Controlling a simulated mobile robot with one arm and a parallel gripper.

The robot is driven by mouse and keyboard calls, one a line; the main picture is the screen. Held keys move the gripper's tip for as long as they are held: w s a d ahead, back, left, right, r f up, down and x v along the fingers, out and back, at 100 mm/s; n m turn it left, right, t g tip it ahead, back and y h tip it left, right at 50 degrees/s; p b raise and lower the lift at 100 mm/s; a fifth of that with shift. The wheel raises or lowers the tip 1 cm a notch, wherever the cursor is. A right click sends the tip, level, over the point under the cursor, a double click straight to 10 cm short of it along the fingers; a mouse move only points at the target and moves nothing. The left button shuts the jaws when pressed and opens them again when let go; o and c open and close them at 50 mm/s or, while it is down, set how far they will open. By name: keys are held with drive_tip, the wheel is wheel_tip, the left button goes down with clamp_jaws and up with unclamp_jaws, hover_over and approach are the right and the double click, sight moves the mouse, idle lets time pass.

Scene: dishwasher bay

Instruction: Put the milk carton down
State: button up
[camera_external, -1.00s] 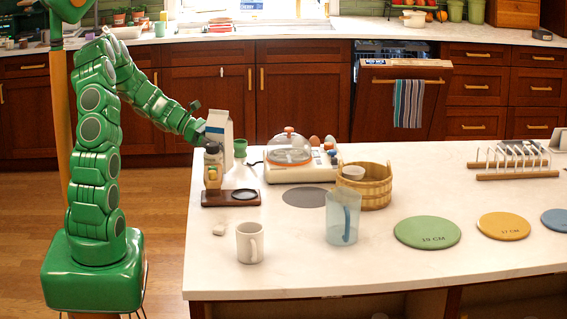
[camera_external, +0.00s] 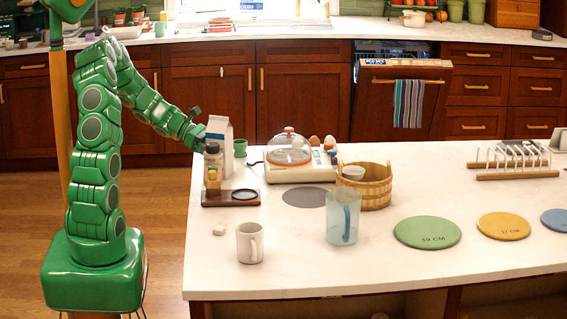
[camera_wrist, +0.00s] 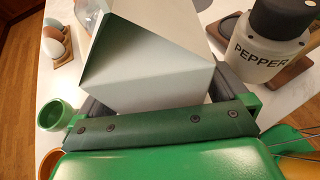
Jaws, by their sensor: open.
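The milk carton (camera_external: 223,131), white and grey with a gabled top, stands upright at the counter's back left corner in the external view. Its lower part is partly hidden behind the pepper mill (camera_external: 212,163). It also fills the upper middle of the wrist view (camera_wrist: 150,62). My gripper (camera_external: 203,137) is at the carton's left. In the wrist view my gripper (camera_wrist: 160,98) is open, with a finger on either side of the carton. Whether the fingers touch it is hard to tell.
The pepper mill stands close to the carton on a dark wooden stand (camera_external: 218,199). A green cup (camera_external: 240,148) and an egg cooker (camera_external: 290,155) are on the carton's other side.

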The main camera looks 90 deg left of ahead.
drive_tip(key=shift+r, duration=0.15)
drive_tip(key=shift+v, duration=2)
